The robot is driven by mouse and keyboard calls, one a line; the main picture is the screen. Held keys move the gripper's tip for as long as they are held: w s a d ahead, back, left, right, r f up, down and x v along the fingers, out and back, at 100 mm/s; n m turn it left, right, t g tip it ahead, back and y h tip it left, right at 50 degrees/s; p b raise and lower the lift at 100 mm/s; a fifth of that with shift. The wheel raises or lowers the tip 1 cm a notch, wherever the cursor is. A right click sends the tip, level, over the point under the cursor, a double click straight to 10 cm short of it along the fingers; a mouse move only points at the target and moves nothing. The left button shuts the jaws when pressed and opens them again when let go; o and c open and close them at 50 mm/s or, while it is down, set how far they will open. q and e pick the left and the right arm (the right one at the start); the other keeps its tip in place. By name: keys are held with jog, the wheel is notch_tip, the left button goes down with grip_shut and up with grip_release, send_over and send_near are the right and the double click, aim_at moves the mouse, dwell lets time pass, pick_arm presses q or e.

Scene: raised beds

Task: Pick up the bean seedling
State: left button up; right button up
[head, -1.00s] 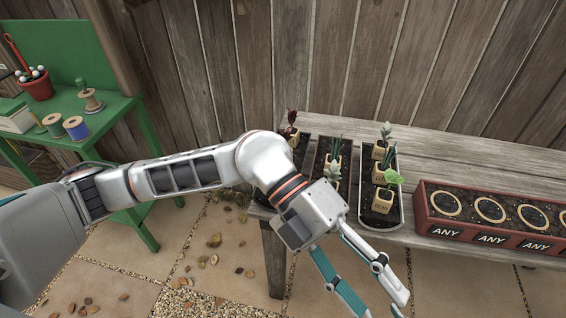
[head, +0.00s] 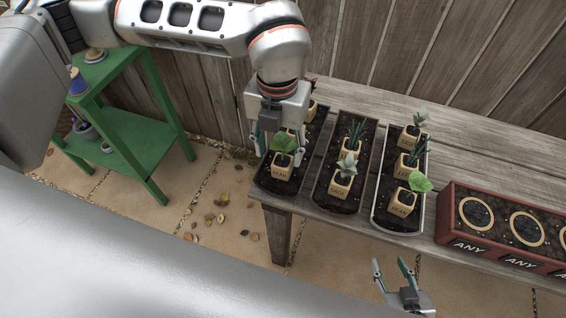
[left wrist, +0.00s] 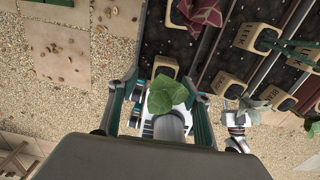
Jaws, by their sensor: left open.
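A bean seedling with a broad green leaf (head: 284,143) stands in a tan pot (head: 282,172) at the front of the left tray (head: 266,182). My left gripper (head: 280,150) is open and points down, its fingers on either side of the seedling. In the left wrist view, the leaf (left wrist: 168,92) lies between the two fingers and partly hides what is below it. Another bean seedling (head: 419,182) stands in its pot (head: 402,205) at the front of the white-rimmed tray. My right gripper (head: 394,275) is open and empty, low in front of the bench.
The dark middle tray (head: 326,200) holds more potted seedlings close beside my left gripper. A red planter (head: 450,228) with ringed holes marked ANY stands at the right of the wooden bench (head: 490,145). A green stand (head: 133,135) is at the left.

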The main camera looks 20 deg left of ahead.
aim_at(282, 161)
pick_arm(q)
jog(key=f, duration=0.5)
jog(key=shift+d, duration=0.4)
jog(key=c, duration=1.2)
